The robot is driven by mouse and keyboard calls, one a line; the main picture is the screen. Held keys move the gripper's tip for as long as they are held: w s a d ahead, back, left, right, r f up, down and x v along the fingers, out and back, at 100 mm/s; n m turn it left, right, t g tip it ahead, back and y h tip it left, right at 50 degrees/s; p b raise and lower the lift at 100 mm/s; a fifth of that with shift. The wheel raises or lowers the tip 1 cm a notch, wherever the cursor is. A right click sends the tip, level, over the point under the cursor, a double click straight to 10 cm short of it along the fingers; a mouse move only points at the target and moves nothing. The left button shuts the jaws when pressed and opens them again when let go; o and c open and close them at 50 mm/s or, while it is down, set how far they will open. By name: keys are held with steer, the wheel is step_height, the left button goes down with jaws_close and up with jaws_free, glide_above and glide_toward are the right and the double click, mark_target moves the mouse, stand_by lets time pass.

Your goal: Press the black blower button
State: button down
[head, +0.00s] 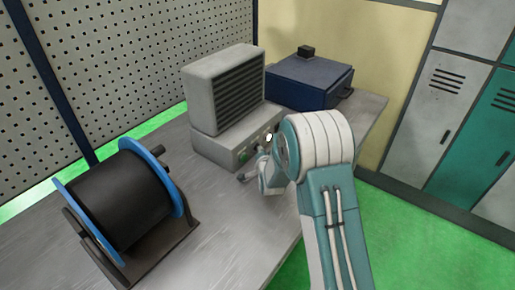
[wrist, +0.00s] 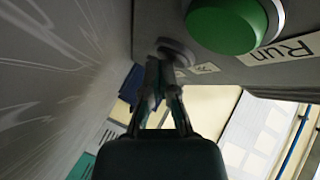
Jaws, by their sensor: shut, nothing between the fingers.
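The blower (head: 222,92) is a grey louvred box on a grey control base (head: 215,148), standing on the table in the head view. A dark round button (wrist: 178,52) sits on the panel in the wrist view, left of a large green button (wrist: 228,24) beside a "Run" label. The green button also shows in the head view (head: 243,155). My gripper (wrist: 162,62) is shut and empty, its fingertips right at the dark button and overlapping its lower left part. I cannot tell whether they touch it. My arm hides part of the panel's right side in the head view.
A cable spool (head: 118,200) with blue rims stands at the front left of the grey table (head: 225,245). A dark blue box (head: 310,82) stands behind the blower. Lockers (head: 470,110) are at the right. The table between spool and panel is clear.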

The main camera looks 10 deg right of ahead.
stand_by(0.3)
steer(key=shift+s+d, duration=0.55)
steer(key=shift+s, duration=0.05)
steer(key=shift+s+d, duration=1.8)
